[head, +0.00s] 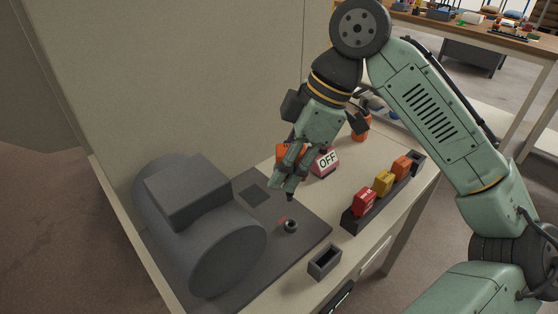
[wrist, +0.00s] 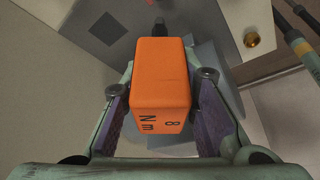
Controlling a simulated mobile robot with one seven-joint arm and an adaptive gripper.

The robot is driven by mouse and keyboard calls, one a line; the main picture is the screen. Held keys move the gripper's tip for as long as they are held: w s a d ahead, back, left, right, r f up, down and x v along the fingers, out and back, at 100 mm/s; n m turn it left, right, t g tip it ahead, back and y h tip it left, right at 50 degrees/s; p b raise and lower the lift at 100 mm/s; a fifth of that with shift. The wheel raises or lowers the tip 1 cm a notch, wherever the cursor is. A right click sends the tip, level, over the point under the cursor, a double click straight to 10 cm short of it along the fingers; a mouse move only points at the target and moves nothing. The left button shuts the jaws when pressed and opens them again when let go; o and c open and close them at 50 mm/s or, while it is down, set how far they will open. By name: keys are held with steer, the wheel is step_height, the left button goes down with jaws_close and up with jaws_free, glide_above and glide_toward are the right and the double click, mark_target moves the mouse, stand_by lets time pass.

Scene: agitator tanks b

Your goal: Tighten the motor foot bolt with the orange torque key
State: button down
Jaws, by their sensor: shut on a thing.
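My gripper (head: 287,178) is shut on an orange torque key, whose block-shaped handle fills the middle of the wrist view (wrist: 160,85) and reads "8 Nm". In the head view the orange handle (head: 284,152) shows partly behind the fingers, and a dark tip points down below them. The motor foot bolt (head: 290,226) stands on the dark base plate beside the grey motor (head: 190,215), with a small red mark next to it. The key's tip appears above and behind the bolt, apart from it. I cannot make out the bolt in the wrist view.
A dark rack (head: 353,221) on the right holds a red key (head: 364,201), a yellow key (head: 384,183) and an orange one (head: 402,166). An open grey box (head: 325,261) stands at the front edge. A tall panel backs the bench.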

mark_target(287, 194)
steer(key=shift+d+r+p, duration=0.1)
steer(key=shift+p, duration=0.2)
steer(key=shift+f, duration=0.25)
steer(key=shift+f+b, duration=1.65)
steer(key=shift+f, duration=1.05)
steer(key=shift+p, duration=0.5)
steer(key=shift+d+f, duration=0.1)
steer(key=shift+f, duration=0.2)
steer(key=shift+f+b, duration=0.7)
steer(key=shift+f, duration=0.2)
